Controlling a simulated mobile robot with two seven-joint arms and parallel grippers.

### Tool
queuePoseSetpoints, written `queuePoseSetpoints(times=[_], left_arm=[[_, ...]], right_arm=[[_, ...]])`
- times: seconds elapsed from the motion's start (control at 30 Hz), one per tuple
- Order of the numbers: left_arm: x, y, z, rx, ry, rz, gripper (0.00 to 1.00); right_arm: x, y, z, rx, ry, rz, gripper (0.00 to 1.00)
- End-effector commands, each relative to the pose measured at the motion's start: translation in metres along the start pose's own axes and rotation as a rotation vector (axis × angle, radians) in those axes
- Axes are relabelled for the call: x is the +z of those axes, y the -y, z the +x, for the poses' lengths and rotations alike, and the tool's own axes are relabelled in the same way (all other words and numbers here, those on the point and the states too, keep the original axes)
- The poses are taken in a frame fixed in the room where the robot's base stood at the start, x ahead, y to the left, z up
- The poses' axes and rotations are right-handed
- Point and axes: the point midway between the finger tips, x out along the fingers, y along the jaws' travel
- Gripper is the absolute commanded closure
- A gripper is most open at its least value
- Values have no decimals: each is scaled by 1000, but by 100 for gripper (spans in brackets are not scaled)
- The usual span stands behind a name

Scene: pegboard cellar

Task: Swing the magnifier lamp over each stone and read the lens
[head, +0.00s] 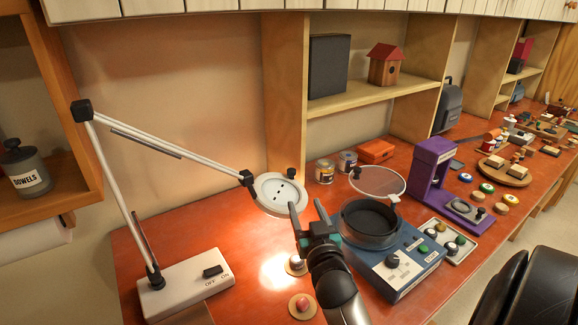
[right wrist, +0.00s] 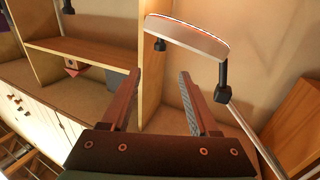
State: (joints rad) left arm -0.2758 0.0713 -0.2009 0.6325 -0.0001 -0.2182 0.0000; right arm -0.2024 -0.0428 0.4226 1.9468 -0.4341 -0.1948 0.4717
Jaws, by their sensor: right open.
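The magnifier lamp stands on a white base (head: 190,285) marked OFF and ON; its jointed arm reaches right to a round white head (head: 277,190). Light falls on the red table below the head. A dark-and-pale stone (head: 297,263) sits on a small wooden disc in that light. A pink-red stone (head: 303,304) sits on another disc nearer me. My right gripper (head: 306,207) is open and empty, its fingertips at the head's right rim. In the right wrist view, the lamp head (right wrist: 187,38) appears just beyond the open fingers; contact cannot be told. My left gripper is out of view.
A blue device with a dark round bowl (head: 370,222) and raised clear lid stands close right of my right arm. A purple stand (head: 430,175) and a knob panel (head: 447,241) are farther right. Tins (head: 325,171) stand behind. The table left of the light is clear.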

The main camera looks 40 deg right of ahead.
Motion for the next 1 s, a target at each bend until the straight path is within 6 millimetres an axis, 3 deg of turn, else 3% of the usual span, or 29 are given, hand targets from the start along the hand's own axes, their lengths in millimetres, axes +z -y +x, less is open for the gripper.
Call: queuePoseSetpoints(times=[0.17,0.37,0.7,1.0], left_arm=[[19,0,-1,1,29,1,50],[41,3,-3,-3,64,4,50],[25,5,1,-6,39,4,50],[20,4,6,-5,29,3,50]], right_arm=[[-1,0,16,-1,-2,-1,39],[-1,0,50,-1,-2,-1,39],[-1,0,103,0,-2,-1,39],[0,0,139,0,-1,0,39]])
